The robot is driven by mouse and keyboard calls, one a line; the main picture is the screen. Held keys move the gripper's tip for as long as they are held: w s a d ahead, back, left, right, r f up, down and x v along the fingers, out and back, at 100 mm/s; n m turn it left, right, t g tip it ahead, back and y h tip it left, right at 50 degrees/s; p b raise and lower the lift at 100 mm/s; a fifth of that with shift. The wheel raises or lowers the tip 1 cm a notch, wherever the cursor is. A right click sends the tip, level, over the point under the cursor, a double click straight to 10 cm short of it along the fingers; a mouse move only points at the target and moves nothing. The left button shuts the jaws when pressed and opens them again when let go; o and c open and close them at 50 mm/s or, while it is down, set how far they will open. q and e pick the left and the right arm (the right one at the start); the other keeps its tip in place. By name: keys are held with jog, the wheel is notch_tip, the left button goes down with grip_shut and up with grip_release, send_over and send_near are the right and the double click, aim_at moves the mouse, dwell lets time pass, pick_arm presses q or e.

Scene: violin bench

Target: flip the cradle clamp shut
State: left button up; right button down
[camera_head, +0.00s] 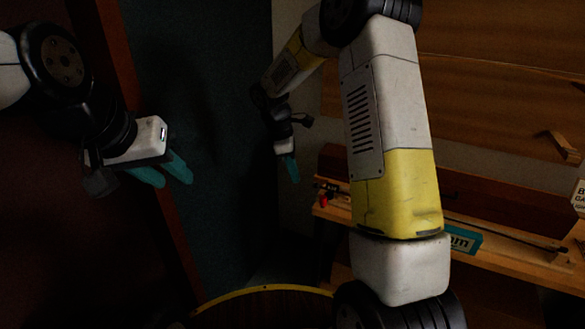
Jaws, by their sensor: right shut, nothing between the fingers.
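I cannot make out the cradle clamp for certain. A small red part with dark fittings (325,196) sits at the left end of the wooden bench (490,247); it is too small and dark to identify. My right gripper (292,180) hangs with its teal fingers pointing down, left of the bench end and apart from it. It is shut and empty. My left gripper (174,184) is at the far left, well away from the bench, with its two teal fingers apart and nothing between them. My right arm hides the middle of the bench.
A thin dark stick (510,238) lies along the bench. A teal label (464,240) shows on its front, and a pale sign (579,196) stands at the right edge. A yellow-rimmed round top (262,289) is at the bottom. A dark panel (215,100) stands behind the grippers.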

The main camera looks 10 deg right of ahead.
aim_at(323, 198)
jog(key=d+f, duration=0.6)
jog(key=f, duration=0.1)
jog(key=shift+s+f, duration=0.35)
jog(key=shift+s, duration=0.1)
jog(key=shift+s+d+n, duration=0.2)
jog(key=shift+s+n, duration=0.1)
jog(key=shift+n, duration=0.2)
jog(key=s+d+n, duration=0.1)
jog(key=d+n+t, duration=0.1)
jog(key=n, duration=0.1)
jog(key=shift+s+n, duration=0.3)
jog(key=shift+s, duration=0.1)
jog(key=d+n, duration=0.1)
jog(key=n, duration=0.1)
jog(key=s+d+n+t, duration=0.1)
jog(key=d+n, duration=0.1)
jog(key=n, duration=0.1)
jog(key=shift+d+n+y, duration=0.1)
jog(key=shift+n+y, duration=0.2)
jog(key=shift+y, duration=0.1)
